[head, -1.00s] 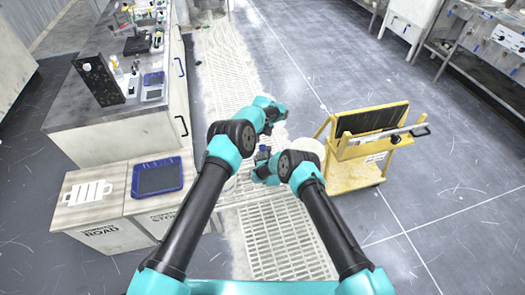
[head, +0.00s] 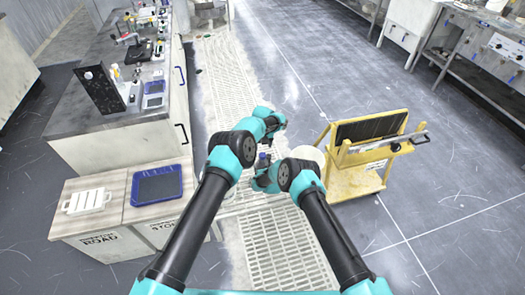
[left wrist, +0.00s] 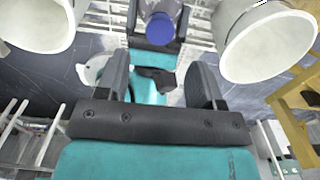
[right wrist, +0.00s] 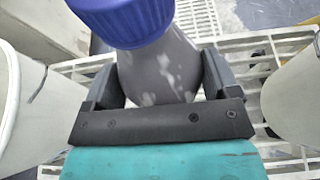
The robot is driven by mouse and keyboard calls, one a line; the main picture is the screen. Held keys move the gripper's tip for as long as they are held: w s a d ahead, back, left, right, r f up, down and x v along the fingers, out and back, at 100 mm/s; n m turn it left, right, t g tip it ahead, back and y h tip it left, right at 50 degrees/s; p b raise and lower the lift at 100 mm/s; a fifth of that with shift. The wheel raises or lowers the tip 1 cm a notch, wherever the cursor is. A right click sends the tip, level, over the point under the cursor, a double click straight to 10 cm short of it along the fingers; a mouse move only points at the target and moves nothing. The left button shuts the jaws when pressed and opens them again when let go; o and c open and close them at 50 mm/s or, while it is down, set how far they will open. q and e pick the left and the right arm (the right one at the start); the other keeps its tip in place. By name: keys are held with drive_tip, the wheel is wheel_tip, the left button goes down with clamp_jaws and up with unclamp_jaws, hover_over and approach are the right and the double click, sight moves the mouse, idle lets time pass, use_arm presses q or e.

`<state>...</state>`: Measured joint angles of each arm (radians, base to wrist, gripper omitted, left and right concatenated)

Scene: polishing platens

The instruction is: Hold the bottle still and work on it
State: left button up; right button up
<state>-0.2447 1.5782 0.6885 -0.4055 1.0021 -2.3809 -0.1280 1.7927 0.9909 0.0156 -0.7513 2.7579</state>
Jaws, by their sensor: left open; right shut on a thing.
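A grey bottle with a blue screw cap (right wrist: 125,15) stands between the fingers of my right gripper (right wrist: 160,80), which is shut on its body. In the head view the bottle (head: 262,158) is small and partly hidden by my right arm. My left gripper (left wrist: 165,85) is open and empty. In the left wrist view the blue cap (left wrist: 160,27) is beyond its fingertips, apart from them. In the head view my left gripper (head: 277,122) is above and to the right of the bottle. The bottle's base is hidden.
White round buckets (left wrist: 265,40) stand on both sides of the bottle, over a pale floor grating (head: 275,245). A yellow cart (head: 360,180) is to the right. Bins with a blue tray (head: 158,186) and a cluttered counter (head: 95,130) are on the left.

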sight(263, 155)
use_arm(q)
drive_tip(key=shift+f, duration=3.55)
drive_tip(key=c, duration=0.9)
drive_tip(key=shift+c, duration=0.2)
drive_tip(key=n, duration=1)
